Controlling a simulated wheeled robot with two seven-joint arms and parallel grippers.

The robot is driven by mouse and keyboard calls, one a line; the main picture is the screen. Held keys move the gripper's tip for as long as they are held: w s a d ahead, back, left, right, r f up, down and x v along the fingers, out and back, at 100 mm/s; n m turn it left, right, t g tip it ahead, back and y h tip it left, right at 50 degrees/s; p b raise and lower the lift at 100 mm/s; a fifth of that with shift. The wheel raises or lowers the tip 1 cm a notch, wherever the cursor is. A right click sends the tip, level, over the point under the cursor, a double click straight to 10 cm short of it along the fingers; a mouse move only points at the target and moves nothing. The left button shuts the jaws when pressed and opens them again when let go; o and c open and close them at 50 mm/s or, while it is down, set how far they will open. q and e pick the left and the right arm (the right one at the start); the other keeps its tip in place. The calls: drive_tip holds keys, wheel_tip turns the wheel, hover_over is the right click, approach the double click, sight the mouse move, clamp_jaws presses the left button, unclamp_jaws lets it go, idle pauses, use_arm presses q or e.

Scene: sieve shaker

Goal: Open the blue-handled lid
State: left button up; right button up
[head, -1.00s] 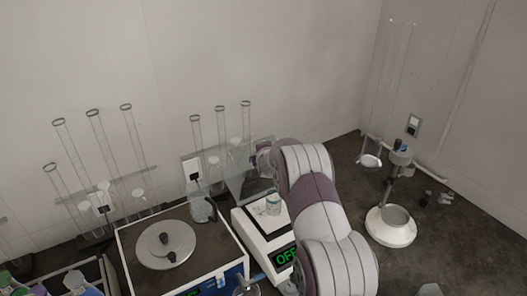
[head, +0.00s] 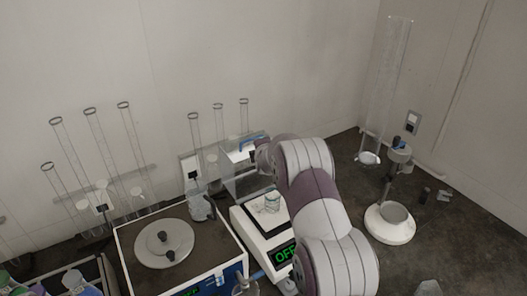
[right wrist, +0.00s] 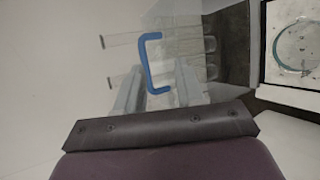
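The balance (head: 256,228) stands at centre with a green OFF display and a glass beaker (head: 272,202) on it. Its clear lid (head: 238,177) stands upright at the back, tilted, with a blue handle (head: 252,141) at its top. The handle also shows in the right wrist view (right wrist: 145,60). My right gripper (right wrist: 158,68) is open, one finger on each side of the handle's lower part; I see no clear contact. In the head view my right gripper (head: 260,156) is mostly hidden behind my wrist. My left gripper is not in view.
A sieve shaker (head: 164,243) stands left of the balance. Tall glass tubes in racks line the back wall (head: 110,150). A white-based stand (head: 390,225) and another tall tube (head: 385,95) are at right. The counter between balance and stand is partly hidden by my arm.

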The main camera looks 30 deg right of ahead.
drive_tip(key=b+v, duration=0.3)
drive_tip(key=v, duration=0.9)
drive_tip(key=shift+c, duration=0.4)
